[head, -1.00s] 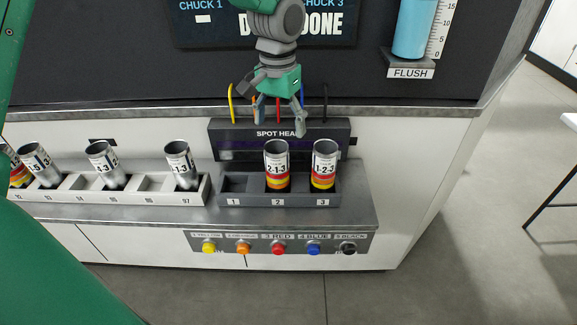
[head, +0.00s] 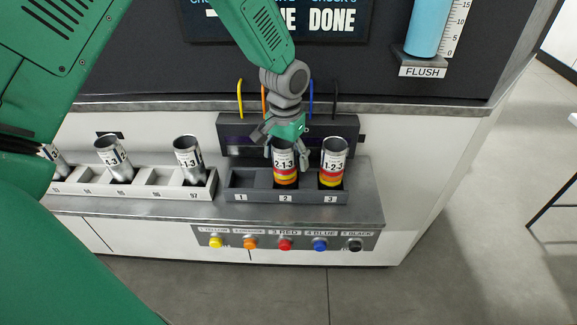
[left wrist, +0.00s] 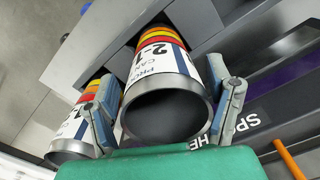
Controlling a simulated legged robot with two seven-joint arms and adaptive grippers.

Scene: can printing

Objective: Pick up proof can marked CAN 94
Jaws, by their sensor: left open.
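A silver can (head: 286,163) labelled 2-1-3, with yellow, orange and red bands, stands in slot 2 of the grey three-slot holder (head: 244,197). My left gripper (head: 287,158) is over it, open, with a finger on each side of the can. In the left wrist view the can's open mouth (left wrist: 165,116) lies between the two fingers; I cannot tell whether they touch it. Its label reads PROOF CAN, but the number is not legible. A similar banded can (head: 332,163) labelled 1-2-3 stands in slot 3. My right gripper is not in view.
Slot 1 is empty. A white rack (head: 212,190) at left holds tilted, unbanded cans (head: 188,160). Coloured buttons (head: 285,244) line the front panel. The dark spot-head unit (head: 230,133) with coloured hoses stands behind the holder. A blue flush cylinder (head: 426,28) is at upper right.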

